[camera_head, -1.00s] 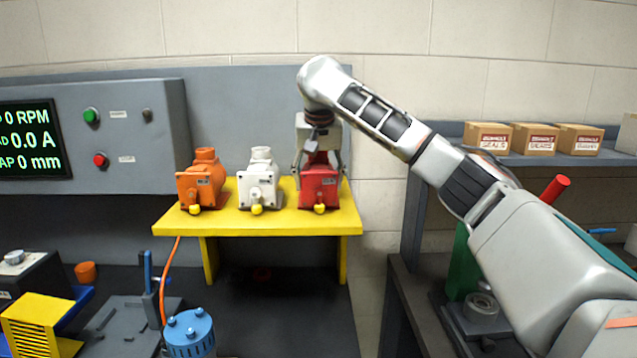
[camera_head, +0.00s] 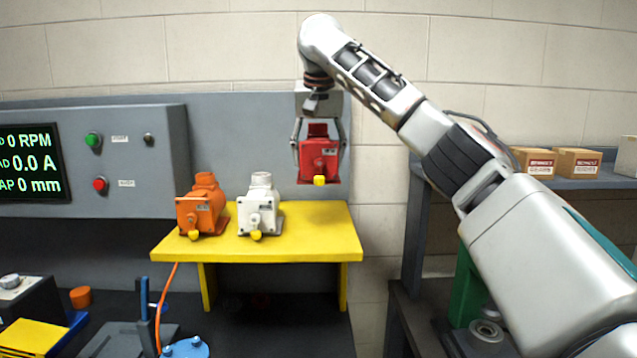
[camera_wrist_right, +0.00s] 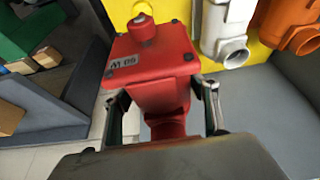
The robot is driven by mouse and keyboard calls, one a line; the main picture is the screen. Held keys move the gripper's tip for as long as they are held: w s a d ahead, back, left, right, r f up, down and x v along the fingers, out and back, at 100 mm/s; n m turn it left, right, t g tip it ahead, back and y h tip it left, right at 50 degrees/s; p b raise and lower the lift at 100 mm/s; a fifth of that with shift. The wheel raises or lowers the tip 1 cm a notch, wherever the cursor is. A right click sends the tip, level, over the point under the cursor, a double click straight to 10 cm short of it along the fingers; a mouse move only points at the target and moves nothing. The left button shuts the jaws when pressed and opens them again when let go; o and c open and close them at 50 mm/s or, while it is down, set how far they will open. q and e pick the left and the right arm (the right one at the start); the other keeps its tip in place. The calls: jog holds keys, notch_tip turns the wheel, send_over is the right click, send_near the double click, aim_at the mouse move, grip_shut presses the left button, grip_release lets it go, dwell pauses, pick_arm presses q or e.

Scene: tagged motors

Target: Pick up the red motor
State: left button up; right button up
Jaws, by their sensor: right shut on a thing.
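The red motor (camera_head: 318,160) hangs in the air above the right end of the yellow stand (camera_head: 300,247), clear of its top. My right gripper (camera_head: 319,142) is shut on it from above, with a finger on each side. An orange motor (camera_head: 202,208) and a white motor (camera_head: 259,208) stand on the yellow stand to the left. My left gripper is not in view.
A grey control panel (camera_head: 150,160) with a screen stands at the left. Several cartons (camera_head: 577,162) sit on the shelf at the right. A blue part (camera_head: 185,348) and other fixtures are on the dark bench below. The stand's right end is bare.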

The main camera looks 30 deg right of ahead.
aim_at(318, 128)
notch_tip(318, 128, up, 8)
jog(key=shift+w+f, duration=0.1)
jog(key=shift+f, duration=0.15)
jog(key=shift+r, duration=0.15)
